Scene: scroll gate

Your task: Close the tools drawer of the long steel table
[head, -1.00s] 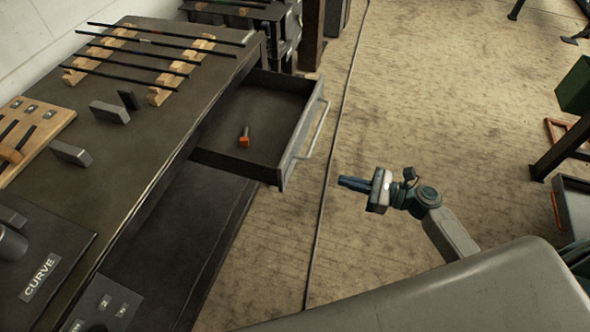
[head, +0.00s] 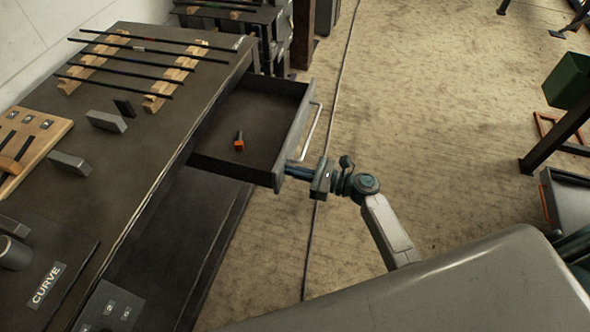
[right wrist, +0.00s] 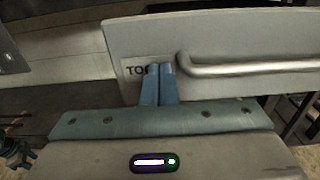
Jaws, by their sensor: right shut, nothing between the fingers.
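The tools drawer (head: 243,153) of the long steel table (head: 131,169) stands open, pulled out to the right in the head view. An orange and dark tool (head: 239,142) lies in it. The drawer front (right wrist: 220,48) fills the upper right wrist view, with a bar handle (right wrist: 240,68) and a label partly hidden behind my fingers. My right gripper (head: 290,169) is shut and empty, its fingertips at the drawer front's near end, beside the handle. In the right wrist view the shut fingers (right wrist: 160,75) overlap the front; I cannot tell if they touch it.
Several dark rods lie on wooden racks (head: 165,84) on the tabletop, with grey blocks (head: 106,121) nearby. A dark cabinet (head: 240,20) stands past the table's far end. The floor (head: 420,120) right of the drawer is mostly clear.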

